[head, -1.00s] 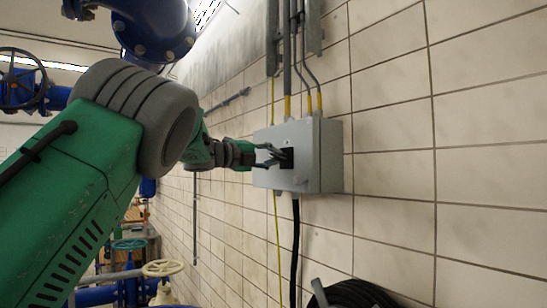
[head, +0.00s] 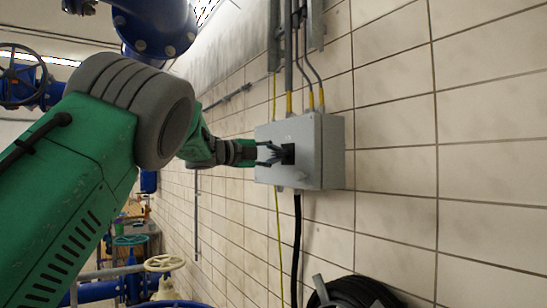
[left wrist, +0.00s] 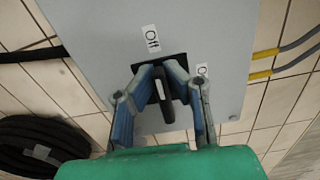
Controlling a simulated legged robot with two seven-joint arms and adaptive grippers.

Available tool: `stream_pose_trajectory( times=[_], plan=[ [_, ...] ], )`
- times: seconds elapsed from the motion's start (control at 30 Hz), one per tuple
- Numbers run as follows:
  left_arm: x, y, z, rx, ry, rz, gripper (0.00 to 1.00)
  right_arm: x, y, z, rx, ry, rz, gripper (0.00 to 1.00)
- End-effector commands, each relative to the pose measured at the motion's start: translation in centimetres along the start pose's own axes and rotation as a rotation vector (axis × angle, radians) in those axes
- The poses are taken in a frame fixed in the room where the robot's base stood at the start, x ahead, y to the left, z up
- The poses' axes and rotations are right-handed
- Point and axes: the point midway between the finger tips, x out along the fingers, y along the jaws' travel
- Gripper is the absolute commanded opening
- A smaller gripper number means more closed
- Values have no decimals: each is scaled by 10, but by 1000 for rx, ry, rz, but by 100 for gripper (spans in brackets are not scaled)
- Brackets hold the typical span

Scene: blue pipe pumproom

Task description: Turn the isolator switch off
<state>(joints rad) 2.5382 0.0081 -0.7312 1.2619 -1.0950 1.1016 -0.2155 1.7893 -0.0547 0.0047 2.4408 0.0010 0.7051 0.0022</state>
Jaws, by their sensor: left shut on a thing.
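The isolator switch is a grey box (head: 318,152) on the tiled wall, with a black handle on a dark square plate (head: 288,154). In the left wrist view the black handle (left wrist: 164,95) lies between the fingers, and an "Off" label (left wrist: 151,39) sits above it. A second label (left wrist: 202,71), partly hidden by a finger, is to the right. My left gripper (head: 274,153) is at the box front, its fingers closed in around the handle; it also shows in the left wrist view (left wrist: 163,88). My right gripper is not in view.
Grey conduits (head: 291,60) with yellow ends enter the box from above. A black cable (head: 297,245) hangs below it. A coiled black hose (head: 352,292) is at lower right. Blue pipes (head: 155,30) and a cream handwheel (head: 164,263) stand at left.

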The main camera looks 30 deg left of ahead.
Motion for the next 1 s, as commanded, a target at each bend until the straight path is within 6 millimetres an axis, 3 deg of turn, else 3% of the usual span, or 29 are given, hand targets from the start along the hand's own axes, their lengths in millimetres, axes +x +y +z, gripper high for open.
stream_pose_trajectory(
  times=[0.03,0.1,0.53,1.0],
  plan=[
    [3,10,-3,-2,10,18,12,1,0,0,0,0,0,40],
    [3,10,-3,-2,10,17,31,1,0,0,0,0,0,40],
    [-8,3,1,0,3,6,31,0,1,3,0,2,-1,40],
    [-96,6,3,-3,5,8,31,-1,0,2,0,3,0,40]
  ],
)
